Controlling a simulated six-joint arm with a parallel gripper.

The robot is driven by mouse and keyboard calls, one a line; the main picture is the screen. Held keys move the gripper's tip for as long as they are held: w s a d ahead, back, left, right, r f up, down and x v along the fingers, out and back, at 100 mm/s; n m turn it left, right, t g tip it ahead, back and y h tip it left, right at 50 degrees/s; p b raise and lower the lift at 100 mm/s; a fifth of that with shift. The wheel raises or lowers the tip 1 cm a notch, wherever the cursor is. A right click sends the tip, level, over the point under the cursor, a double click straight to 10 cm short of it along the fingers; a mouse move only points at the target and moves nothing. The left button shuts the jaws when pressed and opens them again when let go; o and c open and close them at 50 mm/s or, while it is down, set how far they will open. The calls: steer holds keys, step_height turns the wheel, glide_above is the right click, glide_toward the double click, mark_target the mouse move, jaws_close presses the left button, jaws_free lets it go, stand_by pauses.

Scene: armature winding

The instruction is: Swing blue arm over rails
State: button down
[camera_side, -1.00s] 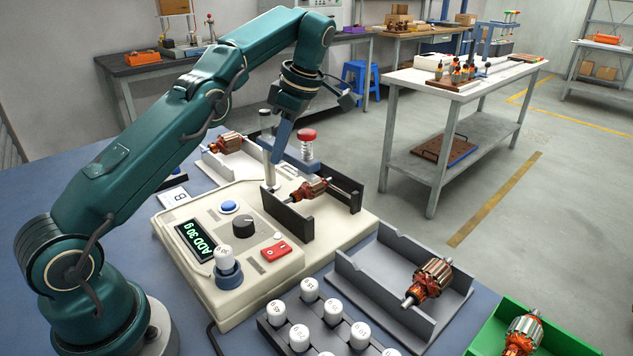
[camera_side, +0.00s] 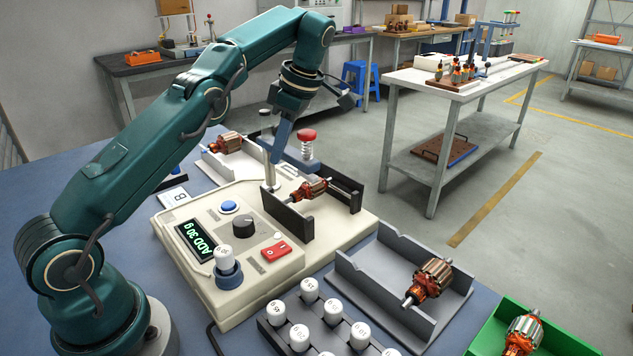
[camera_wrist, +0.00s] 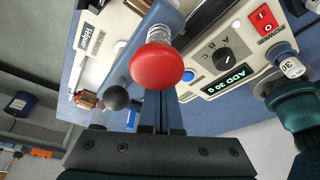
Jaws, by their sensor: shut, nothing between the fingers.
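The blue arm (camera_side: 303,164) lies across the back of the cream balancing machine, near the black rails (camera_side: 288,222). It crosses the upper middle of the wrist view (camera_wrist: 135,60). A red knob on a spring (camera_side: 307,135) stands at it and shows large in the wrist view (camera_wrist: 158,67). A copper armature (camera_side: 312,189) lies across the rails. My gripper (camera_side: 275,158) is shut and empty, with its blue fingers pointing down beside the blue arm. In the wrist view the red knob hides the fingertips, so I cannot tell whether they touch the arm.
A post with a black ball (camera_wrist: 115,97) stands close to my fingers. The machine's display (camera_side: 194,240) reads "ADD 30 g". A grey cradle (camera_side: 365,285) with an armature, a rack of white weights and a green tray (camera_side: 487,335) are in front.

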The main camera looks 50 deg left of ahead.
steer(key=shift+s+a, duration=0.1)
steer(key=shift+s, duration=0.15)
